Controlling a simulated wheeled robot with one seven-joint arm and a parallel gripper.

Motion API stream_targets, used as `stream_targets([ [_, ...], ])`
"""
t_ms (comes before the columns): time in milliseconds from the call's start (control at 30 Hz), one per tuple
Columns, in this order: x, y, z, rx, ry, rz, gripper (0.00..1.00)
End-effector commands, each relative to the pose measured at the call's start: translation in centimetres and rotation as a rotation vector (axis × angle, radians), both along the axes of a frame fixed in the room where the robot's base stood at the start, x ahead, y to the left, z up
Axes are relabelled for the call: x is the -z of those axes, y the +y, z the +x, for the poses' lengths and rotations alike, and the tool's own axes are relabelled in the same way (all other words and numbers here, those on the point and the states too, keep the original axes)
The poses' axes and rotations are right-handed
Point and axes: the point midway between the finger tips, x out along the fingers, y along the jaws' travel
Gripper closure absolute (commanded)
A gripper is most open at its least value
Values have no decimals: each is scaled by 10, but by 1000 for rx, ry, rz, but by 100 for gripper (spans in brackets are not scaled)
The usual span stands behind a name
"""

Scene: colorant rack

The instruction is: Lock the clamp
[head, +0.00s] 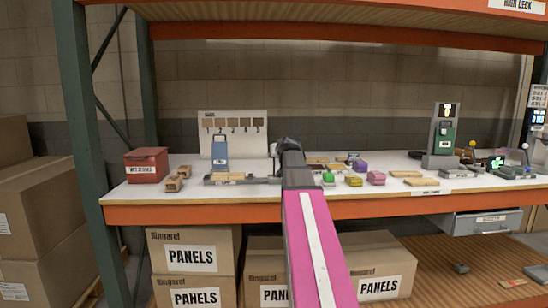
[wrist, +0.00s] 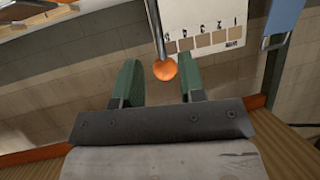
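In the wrist view, an orange ball knob (wrist: 165,70) on a thin grey rod (wrist: 156,28) shows between the tips of my gripper's green fingers (wrist: 160,72). The fingers stand apart, with visible gaps on both sides of the knob. In the head view, my gripper (head: 288,148) is seen from behind, above the shelf, and its fingers are hidden. Left of it, a low grey fixture, which looks like the clamp (head: 262,181), holds a light wood piece (head: 230,177). The knob cannot be made out in the head view, and the clamp's state is unclear.
A blue tagged block (head: 219,149) and a sample card (head: 250,124) stand behind the fixture. A red box (head: 147,164) and small wood blocks (head: 178,180) are at left. Several coloured pieces (head: 354,181) lie right of my arm. An orange beam (head: 420,206) edges the shelf.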

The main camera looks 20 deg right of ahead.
Motion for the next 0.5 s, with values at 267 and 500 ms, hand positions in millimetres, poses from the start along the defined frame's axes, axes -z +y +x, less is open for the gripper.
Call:
stream_targets([
  [267,17,-3,45,-1,1,0,63],
  [500,21,-3,51,0,-2,-1,63],
])
